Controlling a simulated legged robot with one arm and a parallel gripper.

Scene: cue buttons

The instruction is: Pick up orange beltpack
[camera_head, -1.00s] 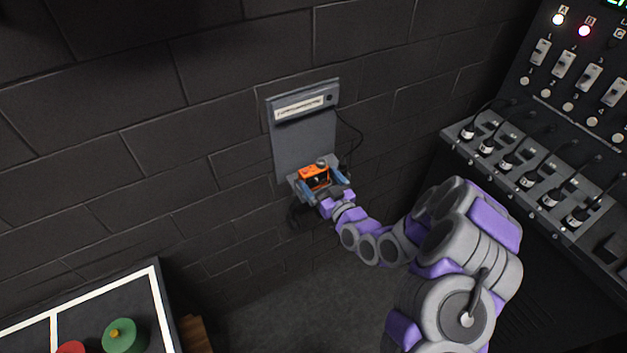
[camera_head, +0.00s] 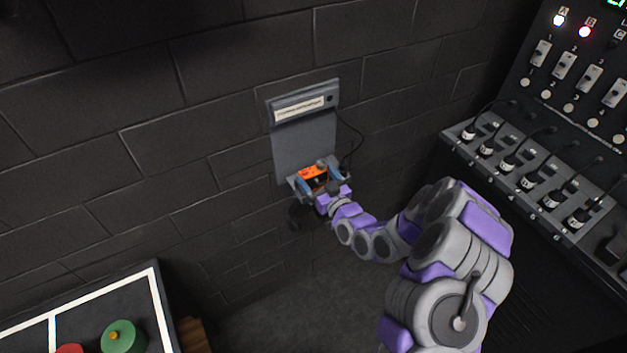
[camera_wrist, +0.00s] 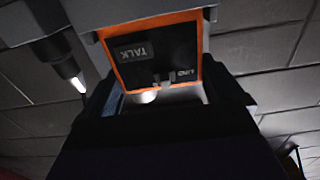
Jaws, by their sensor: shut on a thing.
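The orange beltpack (camera_head: 314,172) is at the grey wall bracket, low on its back plate (camera_head: 303,146). In the wrist view the beltpack (camera_wrist: 155,52) shows a black face with an orange border, and the words TALK and LINQ upside down. My gripper (camera_head: 317,183) reaches in from the lower right, with a blue finger on each side of the beltpack. It is shut on the beltpack. The fingers and wrist hide the lower part of the beltpack, so I cannot tell whether it still touches the bracket.
A black cable (camera_head: 357,140) loops down from the bracket's right side. A console (camera_head: 560,150) with faders and several plugged connectors stands at the right. A framed dark panel with a green button (camera_head: 122,338) is at the lower left. Dark brick wall lies behind.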

